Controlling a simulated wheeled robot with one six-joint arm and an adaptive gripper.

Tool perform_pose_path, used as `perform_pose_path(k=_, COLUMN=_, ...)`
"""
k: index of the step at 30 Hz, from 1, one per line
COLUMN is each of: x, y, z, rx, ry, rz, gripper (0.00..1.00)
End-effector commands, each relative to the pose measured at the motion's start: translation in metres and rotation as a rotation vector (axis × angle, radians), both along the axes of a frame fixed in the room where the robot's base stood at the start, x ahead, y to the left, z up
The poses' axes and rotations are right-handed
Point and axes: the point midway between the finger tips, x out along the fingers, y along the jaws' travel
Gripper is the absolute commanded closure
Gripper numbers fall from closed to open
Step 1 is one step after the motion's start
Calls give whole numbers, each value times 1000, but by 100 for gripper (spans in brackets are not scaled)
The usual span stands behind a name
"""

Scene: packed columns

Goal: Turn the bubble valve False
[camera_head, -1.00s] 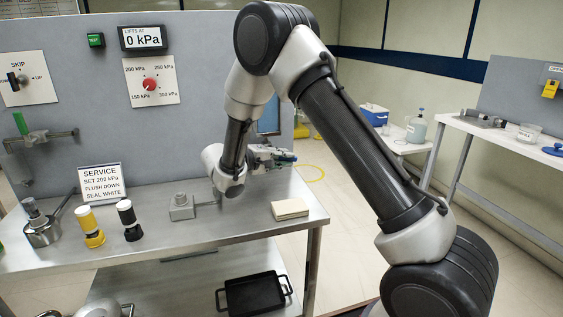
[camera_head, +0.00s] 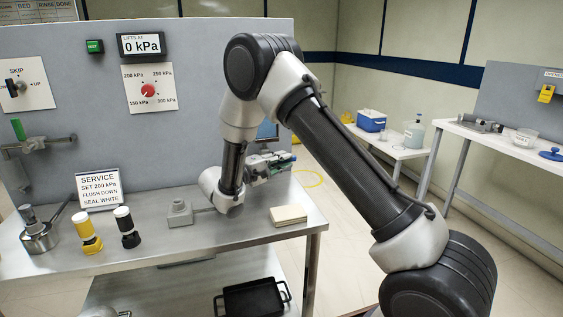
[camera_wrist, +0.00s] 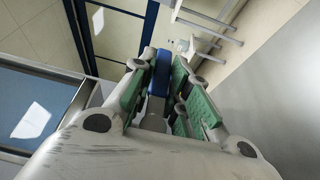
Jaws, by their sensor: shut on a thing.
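My gripper (camera_head: 275,163) is at the right end of the metal bench, beside the right edge of the grey panel. In the wrist view its green-padded fingers (camera_wrist: 165,92) are closed around a blue piece (camera_wrist: 160,72), which looks like a valve handle. The valve's body and the handle's exact angle are hidden by my gripper and arm in the head view.
The panel holds a red dial (camera_head: 148,90) and a display reading 0 kPa (camera_head: 142,44). A service sign (camera_head: 98,189), yellow (camera_head: 88,234) and black (camera_head: 127,228) cylinders, a grey block (camera_head: 180,214) and a beige pad (camera_head: 289,215) stand on the bench (camera_head: 235,242).

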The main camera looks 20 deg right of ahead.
Motion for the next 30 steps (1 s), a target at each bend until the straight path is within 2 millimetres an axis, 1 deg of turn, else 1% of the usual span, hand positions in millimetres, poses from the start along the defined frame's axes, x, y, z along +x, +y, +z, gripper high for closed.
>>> perform_pose_path(k=2, x=0, y=0, z=1, rx=-1, ry=0, rz=-1, gripper=100)
perform_pose_path(k=3, x=0, y=0, z=1, rx=-1, ry=0, rz=-1, gripper=75)
perform_pose_path(k=5, x=0, y=0, z=1, rx=-1, ry=0, rz=-1, gripper=64)
perform_pose_path(k=6, x=0, y=0, z=1, rx=-1, ry=0, rz=-1, gripper=61)
perform_pose_path(k=14, x=0, y=0, z=0, rx=0, ry=-1, rz=-1, gripper=61)
perform_pose_path(k=17, x=-1, y=4, z=0, rx=0, ry=-1, rz=1, gripper=61)
perform_pose_path(k=20, x=-6, y=16, z=0, rx=1, ry=0, rz=3, gripper=61)
perform_pose_path(k=30, x=-34, y=84, z=-1, rx=-1, ry=-1, rz=4, gripper=61)
